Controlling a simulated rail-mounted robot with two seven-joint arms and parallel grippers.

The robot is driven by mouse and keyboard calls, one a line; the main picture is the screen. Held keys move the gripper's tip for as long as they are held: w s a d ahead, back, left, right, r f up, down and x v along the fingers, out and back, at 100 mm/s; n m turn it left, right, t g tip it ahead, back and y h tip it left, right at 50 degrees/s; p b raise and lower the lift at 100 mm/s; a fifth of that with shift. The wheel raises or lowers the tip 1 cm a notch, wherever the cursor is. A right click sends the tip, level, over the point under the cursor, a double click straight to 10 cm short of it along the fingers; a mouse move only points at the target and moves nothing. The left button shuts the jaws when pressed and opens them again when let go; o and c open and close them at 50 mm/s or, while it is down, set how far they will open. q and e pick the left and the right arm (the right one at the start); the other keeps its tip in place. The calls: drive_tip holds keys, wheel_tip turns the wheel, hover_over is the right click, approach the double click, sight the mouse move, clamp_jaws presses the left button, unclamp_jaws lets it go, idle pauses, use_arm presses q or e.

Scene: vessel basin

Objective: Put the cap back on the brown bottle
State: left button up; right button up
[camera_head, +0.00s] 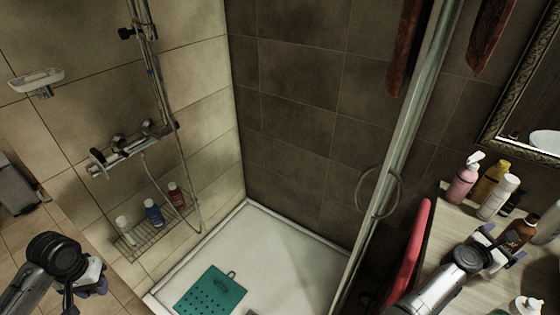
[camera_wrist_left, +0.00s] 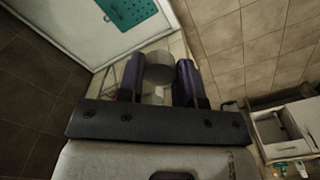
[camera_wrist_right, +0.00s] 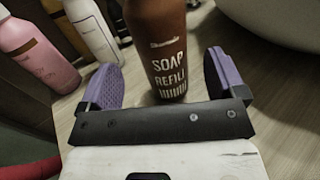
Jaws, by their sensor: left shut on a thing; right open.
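The brown bottle (camera_head: 522,233) stands on the counter at the right in the head view. In the right wrist view the brown bottle (camera_wrist_right: 160,45), lettered "SOAP REFILL", stands between the fingers of my right gripper (camera_wrist_right: 165,82), which is open; its top is out of that frame. My right gripper (camera_head: 501,245) reaches over the counter to the bottle. My left gripper (camera_head: 93,284) is at the lower left, far from the bottle. In the left wrist view my left gripper (camera_wrist_left: 160,80) is shut on a grey round piece, apparently the cap (camera_wrist_left: 160,67).
A pink pump bottle (camera_head: 463,180), a yellow bottle (camera_head: 492,178) and a white bottle (camera_head: 498,197) stand close behind the brown bottle on the counter (camera_head: 448,222). A glass shower door with a handle (camera_head: 380,193) separates the counter from the shower tray (camera_head: 285,250).

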use_arm(q)
drive_tip(key=shift+f, duration=0.3)
use_arm(e)
drive_tip(key=shift+x, duration=2.6)
drive_tip(key=shift+s, duration=0.1)
drive_tip(key=shift+c, duration=0.4)
drive_tip(key=c, duration=1.1)
drive_tip(key=shift+r, duration=0.1)
